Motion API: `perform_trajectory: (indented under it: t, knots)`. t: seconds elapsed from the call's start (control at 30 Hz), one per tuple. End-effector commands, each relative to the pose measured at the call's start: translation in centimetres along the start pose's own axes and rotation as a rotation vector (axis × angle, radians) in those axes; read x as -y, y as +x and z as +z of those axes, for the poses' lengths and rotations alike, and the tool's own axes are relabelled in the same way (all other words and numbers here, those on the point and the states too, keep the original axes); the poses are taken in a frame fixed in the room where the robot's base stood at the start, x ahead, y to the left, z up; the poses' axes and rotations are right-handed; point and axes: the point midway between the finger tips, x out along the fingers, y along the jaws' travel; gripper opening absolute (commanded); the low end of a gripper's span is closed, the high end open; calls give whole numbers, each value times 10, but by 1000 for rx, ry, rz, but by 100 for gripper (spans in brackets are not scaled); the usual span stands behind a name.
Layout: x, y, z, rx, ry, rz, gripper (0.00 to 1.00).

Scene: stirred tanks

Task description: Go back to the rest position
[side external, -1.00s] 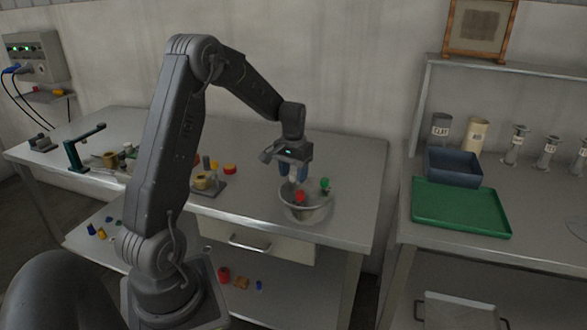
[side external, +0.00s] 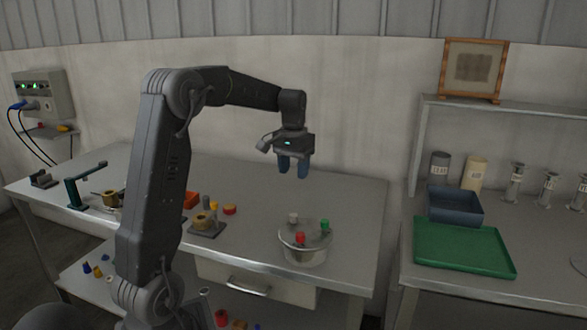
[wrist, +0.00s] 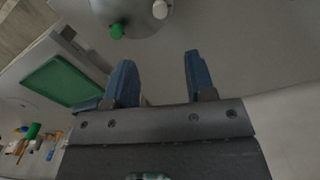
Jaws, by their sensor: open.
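My gripper (side external: 294,168) has blue fingertips and hangs above the table, a clear gap over the metal tank. It is open and empty. In the wrist view my gripper (wrist: 158,80) shows its two fingers apart with nothing between them. The round metal tank (side external: 305,246) stands near the table's front right edge. On its lid are a red cap (side external: 300,238), a green cap (side external: 325,225) and a white cap (side external: 293,217). In the wrist view the tank (wrist: 138,12) is cut off at the top, with the green and white caps showing.
A green tray (side external: 463,248) and a dark blue bin (side external: 455,206) sit on the right bench, before a shelf with jars (side external: 473,171). A brass part on a plate (side external: 205,224) and small coloured pieces lie left of the tank. A green stand (side external: 85,184) is further left.

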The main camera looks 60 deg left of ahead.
Motion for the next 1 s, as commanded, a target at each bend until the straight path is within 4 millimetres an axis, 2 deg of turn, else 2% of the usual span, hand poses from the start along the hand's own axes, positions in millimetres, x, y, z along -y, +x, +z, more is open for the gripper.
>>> perform_trajectory:
  t: [0.37, 0.47, 0.53, 0.67, 0.8, 1.0]
  knots:
    - [0, 0, 0, -1, 1, 0, 50]
    - [-9, -5, 6, -14, 15, -1, 50]
    - [-24, -13, 17, -38, 42, -4, 50]
    - [-66, -32, 58, -113, 124, -4, 50]
    - [-107, -44, 116, -211, 227, 8, 50]
    - [-142, -42, 203, -345, 369, 51, 50]
